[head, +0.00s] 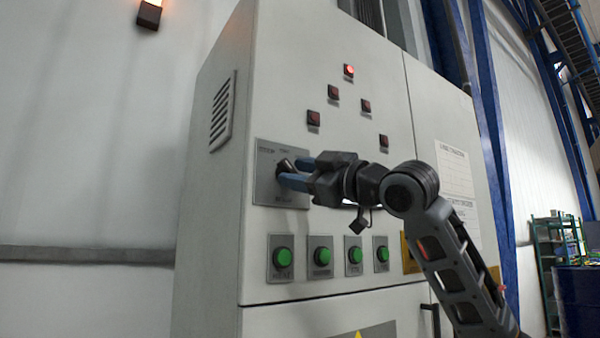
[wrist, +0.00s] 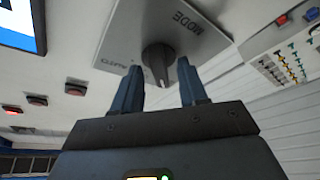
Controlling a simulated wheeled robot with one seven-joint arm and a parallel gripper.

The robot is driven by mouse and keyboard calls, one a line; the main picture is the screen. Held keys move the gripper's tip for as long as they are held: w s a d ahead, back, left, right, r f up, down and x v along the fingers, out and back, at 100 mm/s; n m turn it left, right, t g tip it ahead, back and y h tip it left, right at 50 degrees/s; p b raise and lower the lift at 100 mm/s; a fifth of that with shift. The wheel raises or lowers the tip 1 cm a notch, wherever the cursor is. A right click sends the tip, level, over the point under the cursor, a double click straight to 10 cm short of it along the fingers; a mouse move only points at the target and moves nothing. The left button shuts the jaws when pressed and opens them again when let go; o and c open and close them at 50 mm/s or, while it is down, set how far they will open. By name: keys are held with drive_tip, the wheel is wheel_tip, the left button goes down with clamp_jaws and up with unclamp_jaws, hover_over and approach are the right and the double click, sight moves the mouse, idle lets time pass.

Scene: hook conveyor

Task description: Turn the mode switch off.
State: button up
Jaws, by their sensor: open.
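The mode switch is a dark rotary knob (head: 284,167) on a grey metal plate (head: 276,195) on the cabinet front. In the wrist view the knob (wrist: 157,62) sits on the plate (wrist: 203,47), which is lettered MODE and AUTO. My gripper (head: 292,172) reaches in from the right, with blue fingers pointing at the knob. In the wrist view my gripper (wrist: 160,82) is open, with one finger on each side of the knob and visible gaps between. The knob's pointer mark is partly visible; I cannot tell its exact setting.
The grey cabinet (head: 330,235) has a row of green buttons (head: 321,256) below the switch and several red lamps (head: 349,71) above. A vent (head: 222,112) is on its left side. A blue drum (head: 582,297) and green shelf (head: 556,262) stand at far right.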

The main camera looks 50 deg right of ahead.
clamp_jaws()
drive_tip(key=shift+m, duration=0.3)
drive_tip(key=m, duration=0.1)
drive_tip(key=m+h, duration=0.1)
drive_tip(key=m, duration=0.1)
drive_tip(key=m+h, duration=0.1)
drive_tip(key=m, duration=0.1)
drive_tip(key=shift+w+a+f+t, duration=0.1)
drive_tip(key=shift+a+t, duration=0.15)
drive_tip(key=shift+t, duration=0.05)
drive_tip(key=shift+a+m+h+p, duration=0.1)
drive_tip(key=shift+m+h+p, duration=1.4)
drive_tip(key=shift+m, duration=1.9)
drive_tip(key=shift+h+b, duration=0.35)
drive_tip(key=shift+h, duration=0.25)
